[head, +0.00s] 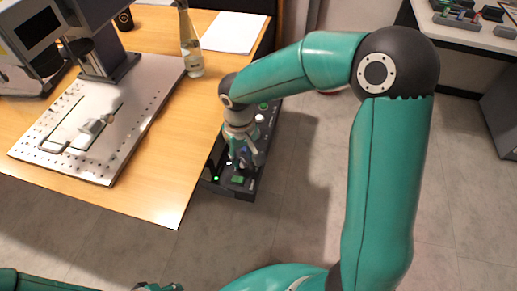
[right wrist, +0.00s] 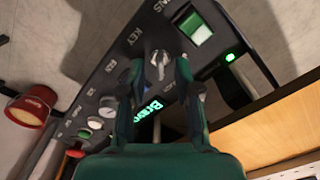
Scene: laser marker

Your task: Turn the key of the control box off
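The black control box (head: 250,187) stands against the right edge of the wooden table. In the right wrist view its sloping panel (right wrist: 107,75) carries the word KEY beside a silver key (right wrist: 158,62). My right gripper (head: 240,166) is over the box. In the right wrist view my right gripper (right wrist: 160,66) is open, with one fingertip on each side of the key. Gaps show between the key and the fingers. Only a small part of my left gripper (head: 158,287) shows at the bottom edge of the head view.
A lit green switch (right wrist: 196,30) and a green lamp (right wrist: 230,57) are near the key. Red, white and other controls line the box. The table (head: 160,195) holds a marking machine with a metal plate (head: 125,115), a bottle (head: 190,50) and paper (head: 232,32).

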